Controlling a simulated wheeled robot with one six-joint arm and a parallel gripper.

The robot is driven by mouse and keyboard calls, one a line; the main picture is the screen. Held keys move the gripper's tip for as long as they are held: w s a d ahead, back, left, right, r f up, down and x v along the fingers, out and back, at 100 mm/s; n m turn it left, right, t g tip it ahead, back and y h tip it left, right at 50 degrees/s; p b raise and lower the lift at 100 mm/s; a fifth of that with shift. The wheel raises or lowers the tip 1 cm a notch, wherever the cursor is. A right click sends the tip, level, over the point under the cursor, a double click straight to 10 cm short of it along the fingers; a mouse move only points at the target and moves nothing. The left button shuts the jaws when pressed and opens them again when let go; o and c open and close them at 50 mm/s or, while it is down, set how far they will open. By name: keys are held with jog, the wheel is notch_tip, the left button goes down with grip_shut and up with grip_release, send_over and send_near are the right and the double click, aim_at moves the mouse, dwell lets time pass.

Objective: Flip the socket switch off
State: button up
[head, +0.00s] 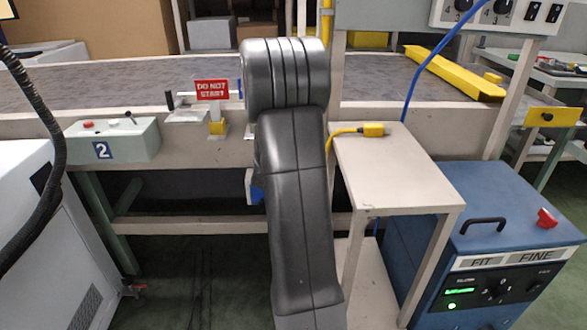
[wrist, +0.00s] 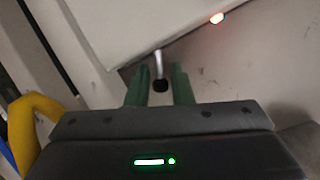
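In the wrist view, a small metal lever with a black tip (wrist: 160,84) sticks out by the lower edge of a pale box (wrist: 130,25); it looks like the socket switch. A lit red-orange lamp (wrist: 217,17) glows to the upper right of it. My gripper (wrist: 159,88) has two green fingers, one on each side of the lever tip. Narrow gaps show between the tip and the fingers, so it is open around the lever. In the head view my arm hides the gripper and the switch; a blue and white piece (head: 254,188) peeks out left of the arm.
A yellow cable (wrist: 35,125) curves at the wrist view's left. In the head view a yellow plug (head: 373,129) lies on a small table (head: 395,165) right of my arm. A control box marked 2 (head: 112,142), a "do not start" sign (head: 212,90) and a blue machine (head: 490,235) stand around.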

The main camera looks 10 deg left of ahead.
grip_shut()
